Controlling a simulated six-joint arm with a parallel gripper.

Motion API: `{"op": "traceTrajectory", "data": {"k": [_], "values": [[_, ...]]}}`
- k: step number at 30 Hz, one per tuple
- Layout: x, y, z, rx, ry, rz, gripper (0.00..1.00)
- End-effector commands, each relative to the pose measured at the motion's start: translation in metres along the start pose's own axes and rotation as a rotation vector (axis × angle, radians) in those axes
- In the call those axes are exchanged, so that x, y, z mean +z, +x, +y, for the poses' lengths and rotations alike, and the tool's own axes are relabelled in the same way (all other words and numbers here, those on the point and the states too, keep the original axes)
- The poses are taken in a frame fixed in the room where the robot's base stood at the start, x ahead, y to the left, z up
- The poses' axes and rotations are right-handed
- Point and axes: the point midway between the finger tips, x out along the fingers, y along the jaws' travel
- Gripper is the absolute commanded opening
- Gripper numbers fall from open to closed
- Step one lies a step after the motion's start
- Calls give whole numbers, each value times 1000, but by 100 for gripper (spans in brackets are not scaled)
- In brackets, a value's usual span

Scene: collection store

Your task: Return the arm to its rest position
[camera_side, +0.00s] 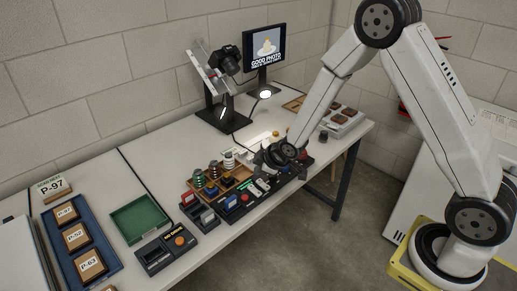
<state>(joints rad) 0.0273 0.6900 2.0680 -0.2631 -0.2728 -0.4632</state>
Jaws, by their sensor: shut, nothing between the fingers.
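My arm reaches from its base at the lower right up and over to the table. My gripper (262,165) is low over the middle of the white table (150,160), at the right part of a group of small items. It is shut, with no object visible in it. The dark wrist partly hides what lies behind and under it. I cannot tell whether the fingertips touch anything below.
Small coloured items and a wooden tray (203,185) crowd around my gripper. A camera on a stand (226,62) and a monitor (264,47) stand behind. A green tray (140,220), a black device (166,250) and a blue tray (62,258) with labelled blocks lie left.

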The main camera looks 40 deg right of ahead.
Motion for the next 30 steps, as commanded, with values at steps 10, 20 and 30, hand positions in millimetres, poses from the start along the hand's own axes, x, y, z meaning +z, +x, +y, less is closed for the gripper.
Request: {"op": "traceTrajectory", "data": {"k": [10,20,30], "values": [[19,-84,-15,-36,275,-165,0],[50,-159,-48,-71,538,-320,0],[72,-198,-74,-93,689,-413,0]]}}
